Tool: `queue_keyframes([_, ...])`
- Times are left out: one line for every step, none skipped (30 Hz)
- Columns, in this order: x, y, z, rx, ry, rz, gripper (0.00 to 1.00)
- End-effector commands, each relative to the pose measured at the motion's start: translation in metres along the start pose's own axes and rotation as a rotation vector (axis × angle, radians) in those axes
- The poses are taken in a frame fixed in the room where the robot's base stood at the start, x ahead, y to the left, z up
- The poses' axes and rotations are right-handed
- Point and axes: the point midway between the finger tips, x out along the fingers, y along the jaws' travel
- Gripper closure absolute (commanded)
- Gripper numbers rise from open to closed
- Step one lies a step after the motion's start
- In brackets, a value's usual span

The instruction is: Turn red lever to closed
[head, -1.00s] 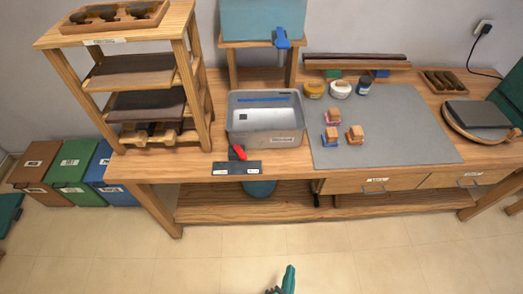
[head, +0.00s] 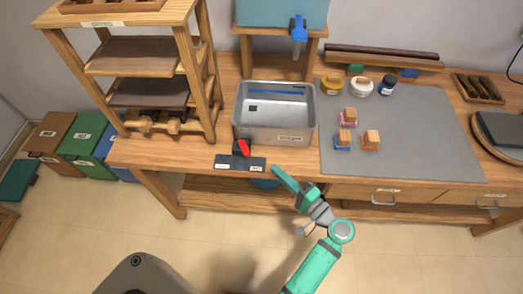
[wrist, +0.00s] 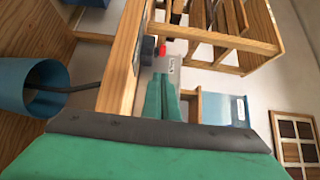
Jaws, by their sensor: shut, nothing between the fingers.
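The red lever (head: 243,148) sits at the front of the bench, below the grey metal basin (head: 275,137). It is mounted by a dark plate with white labels (head: 240,164) on the bench's front edge. In the wrist view the red lever (wrist: 163,48) shows small, beyond the fingertips. My gripper (head: 277,174) is in front of the bench, right of and slightly below the lever, apart from it. In the wrist view its green fingers (wrist: 162,88) are together with nothing between them.
A blue tap (head: 298,32) hangs over the basin. A wooden rack (head: 205,95) stands at the left. A grey mat (head: 420,150) with stamps and jars lies at the right. A blue bucket (wrist: 35,88) is under the bench. The floor in front is clear.

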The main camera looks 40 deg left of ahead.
Motion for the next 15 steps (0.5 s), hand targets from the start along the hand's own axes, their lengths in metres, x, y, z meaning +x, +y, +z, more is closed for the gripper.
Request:
queue_keyframes([0.000, -0.001, 0.000, 0.000, -0.003, -0.003, 1.00])
queue_keyframes([0.000, -0.001, 0.000, 0.000, -0.004, -0.004, 1.00])
queue_keyframes([-0.001, -0.001, -0.001, 0.001, -0.003, -0.004, 1.00])
queue_keyframes([-0.001, -0.001, -0.001, 0.001, -0.002, -0.004, 1.00])
queue_keyframes([-0.001, -0.001, -0.001, 0.001, -0.001, -0.003, 1.00])
queue_keyframes([-0.001, -0.001, -0.001, 0.000, -0.001, -0.003, 1.00])
queue_keyframes([-0.001, -0.001, -0.001, 0.000, -0.001, -0.003, 1.00])
queue_keyframes([-0.001, -0.001, -0.001, 0.000, 0.000, -0.003, 1.00])
queue_keyframes([-0.001, -0.001, -0.001, 0.000, 0.000, -0.003, 1.00])
queue_keyframes([-0.001, -0.001, -0.001, 0.000, 0.000, -0.003, 1.00])
queue_keyframes([0.000, -0.001, -0.001, 0.000, 0.000, -0.003, 1.00])
queue_keyframes([0.002, -0.001, -0.001, 0.000, -0.001, -0.003, 1.00])
queue_keyframes([0.004, -0.001, -0.001, 0.000, -0.001, -0.003, 1.00])
queue_keyframes([0.006, -0.001, -0.001, 0.000, -0.002, -0.003, 1.00])
queue_keyframes([0.011, -0.001, 0.000, 0.000, -0.003, -0.003, 1.00])
